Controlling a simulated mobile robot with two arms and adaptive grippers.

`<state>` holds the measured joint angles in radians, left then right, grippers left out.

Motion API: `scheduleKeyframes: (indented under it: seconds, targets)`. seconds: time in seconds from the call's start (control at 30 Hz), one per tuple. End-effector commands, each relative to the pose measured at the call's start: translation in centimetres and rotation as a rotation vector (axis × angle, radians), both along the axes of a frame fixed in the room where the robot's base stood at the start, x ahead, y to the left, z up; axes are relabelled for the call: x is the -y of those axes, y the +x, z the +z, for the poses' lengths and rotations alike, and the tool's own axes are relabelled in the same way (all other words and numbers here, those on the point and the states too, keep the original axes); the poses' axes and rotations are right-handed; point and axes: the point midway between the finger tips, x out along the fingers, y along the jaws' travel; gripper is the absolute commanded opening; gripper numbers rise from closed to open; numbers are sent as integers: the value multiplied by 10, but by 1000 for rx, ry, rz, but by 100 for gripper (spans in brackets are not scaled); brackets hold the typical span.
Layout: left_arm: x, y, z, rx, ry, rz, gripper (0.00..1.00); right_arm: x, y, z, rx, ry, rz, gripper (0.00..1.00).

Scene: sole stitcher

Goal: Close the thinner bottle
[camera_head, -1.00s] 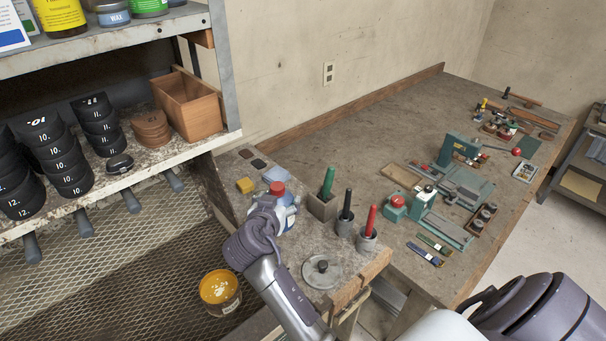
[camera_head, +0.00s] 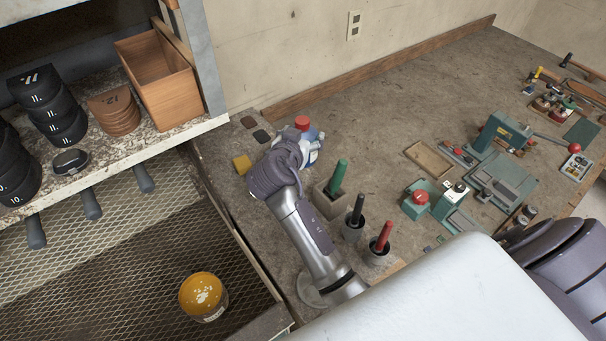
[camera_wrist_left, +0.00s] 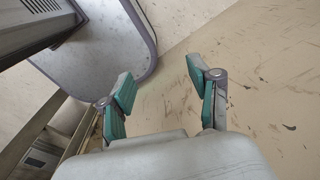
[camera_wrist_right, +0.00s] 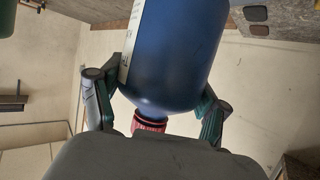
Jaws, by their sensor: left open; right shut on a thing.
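The thinner bottle (camera_head: 312,145) is blue with a red cap (camera_head: 303,122) and stands at the back left of the bench. My right gripper is mostly hidden behind its wrist in the head view. In the right wrist view, the fingers of my right gripper (camera_wrist_right: 160,92) are shut on the blue bottle (camera_wrist_right: 175,50), one on each side. The red cap (camera_wrist_right: 150,122) is over its neck near the palm; I cannot tell how tightly it sits. My left gripper (camera_wrist_left: 160,85) is open and empty above bare floor.
A green-handled tool (camera_head: 338,177) in a block, a black-handled tool (camera_head: 357,210) and a red-handled tool (camera_head: 383,237) in cups stand right of my right arm. A yellow sponge-like block (camera_head: 242,164) lies left of the bottle. A yellow tin (camera_head: 203,297) sits lower left.

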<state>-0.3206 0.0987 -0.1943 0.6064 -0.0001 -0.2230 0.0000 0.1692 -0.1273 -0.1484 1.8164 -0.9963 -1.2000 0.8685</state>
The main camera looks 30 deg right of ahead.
Motion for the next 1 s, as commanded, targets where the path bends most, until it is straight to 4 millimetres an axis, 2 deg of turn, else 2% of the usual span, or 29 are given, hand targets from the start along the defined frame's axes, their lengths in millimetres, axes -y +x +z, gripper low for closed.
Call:
scheduleKeyframes:
  seconds: [0.2, 0.3, 0.67, 0.9, 1.0]
  targets:
    - [22, 30, -34, 46, -29, 4, 62, 0, 0, -46, -3, -2, 0, 0]
    - [29, 39, -42, 61, -37, 1, 62, 0, 0, -59, -1, -2, 1, 0]
    - [19, 22, -43, 34, -25, -2, 62, 0, 0, -61, -1, -1, 0, 0]
    - [17, 18, -70, 28, -23, -1, 62, 1, 0, -95, -2, -2, 0, 0]
    - [17, 20, -71, 29, -22, 0, 62, 0, 0, -98, 0, -1, 0, 0]
